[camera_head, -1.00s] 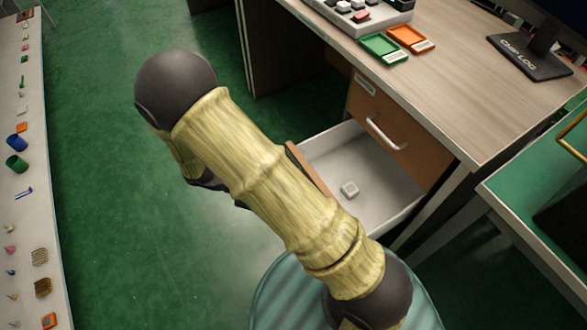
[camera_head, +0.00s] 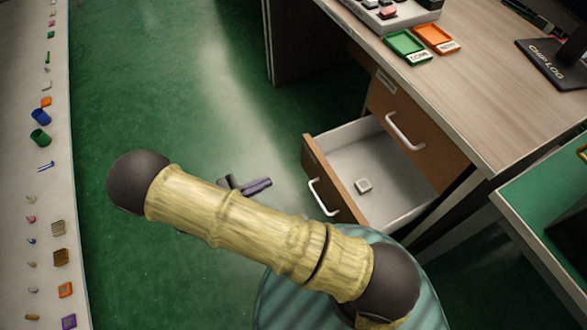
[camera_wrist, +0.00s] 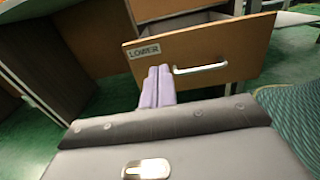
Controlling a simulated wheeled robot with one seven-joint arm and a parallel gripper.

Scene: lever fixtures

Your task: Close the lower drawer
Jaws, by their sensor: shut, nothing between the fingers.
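The lower drawer (camera_head: 331,180) is pulled out of the desk pedestal, with a brown front, a white inside and a silver handle (camera_head: 322,197). A small light square thing (camera_head: 363,186) lies in it. In the wrist view the drawer front (camera_wrist: 235,48) carries a label reading LOWER (camera_wrist: 145,51) and its handle (camera_wrist: 200,68) lies right of my fingers. My gripper (camera_wrist: 158,72) is shut and empty, with its purple fingers over the lower left of the front; contact cannot be told. In the head view my gripper (camera_head: 262,184) is left of the drawer front, apart from it.
The upper drawer (camera_head: 405,128) is closed above the lower one. The desk top (camera_head: 480,80) holds green and orange trays. A green-topped table (camera_head: 550,190) stands at right. A long table (camera_head: 30,200) with small items is at far left. Green floor between is clear.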

